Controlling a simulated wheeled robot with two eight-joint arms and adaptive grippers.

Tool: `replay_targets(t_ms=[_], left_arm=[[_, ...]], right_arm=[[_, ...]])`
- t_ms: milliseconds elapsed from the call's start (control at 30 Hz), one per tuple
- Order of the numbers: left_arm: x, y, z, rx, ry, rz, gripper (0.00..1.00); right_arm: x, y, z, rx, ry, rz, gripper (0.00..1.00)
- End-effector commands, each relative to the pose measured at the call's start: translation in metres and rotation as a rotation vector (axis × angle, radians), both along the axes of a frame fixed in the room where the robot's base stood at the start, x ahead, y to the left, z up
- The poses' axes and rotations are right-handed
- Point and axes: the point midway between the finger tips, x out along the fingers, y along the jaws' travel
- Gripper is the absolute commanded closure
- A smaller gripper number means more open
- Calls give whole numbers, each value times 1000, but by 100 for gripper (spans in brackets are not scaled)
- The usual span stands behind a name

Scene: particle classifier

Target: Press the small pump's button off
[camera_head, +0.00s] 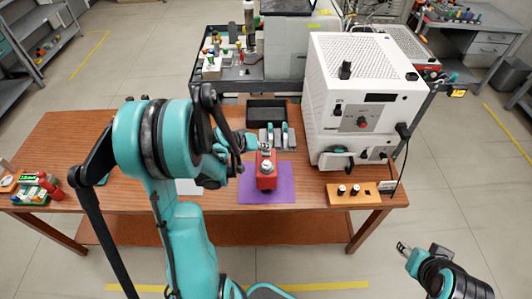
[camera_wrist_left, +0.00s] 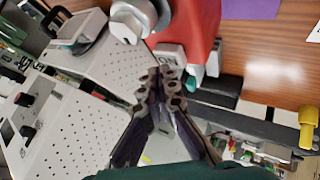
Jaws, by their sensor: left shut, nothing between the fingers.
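The small pump (camera_head: 266,180) is a red box with a silver round part on top, standing on a purple mat (camera_head: 283,196) on the wooden table. In the left wrist view the red pump (camera_wrist_left: 188,25) shows close up, with a pale button block (camera_wrist_left: 170,51) on its end. My left gripper (camera_head: 250,142) is at the pump's far end. In the left wrist view its shut, empty fingertips (camera_wrist_left: 165,80) are right by the button; I cannot tell whether they touch it. My right gripper (camera_head: 403,248) is away at the lower right; its opening is too small to judge.
A white machine (camera_head: 325,100) with knobs stands right of the pump. A black tray (camera_head: 267,111) lies behind it. Small coloured items (camera_head: 42,187) lie far left. The table's left middle is largely clear.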

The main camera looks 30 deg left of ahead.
Motion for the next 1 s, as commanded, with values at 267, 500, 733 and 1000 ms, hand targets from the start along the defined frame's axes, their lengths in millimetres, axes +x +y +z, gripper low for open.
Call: replay_targets(t_ms=[267,500,733,1000], left_arm=[[0,0,-1,0,0,0,100],[0,0,-2,0,0,0,100],[0,0,-5,0,0,0,100],[0,0,-8,0,0,0,100]], right_arm=[[0,0,-1,0,0,0,60],[0,0,-2,0,0,0,60],[0,0,-5,0,0,0,60],[0,0,-8,0,0,0,60]])
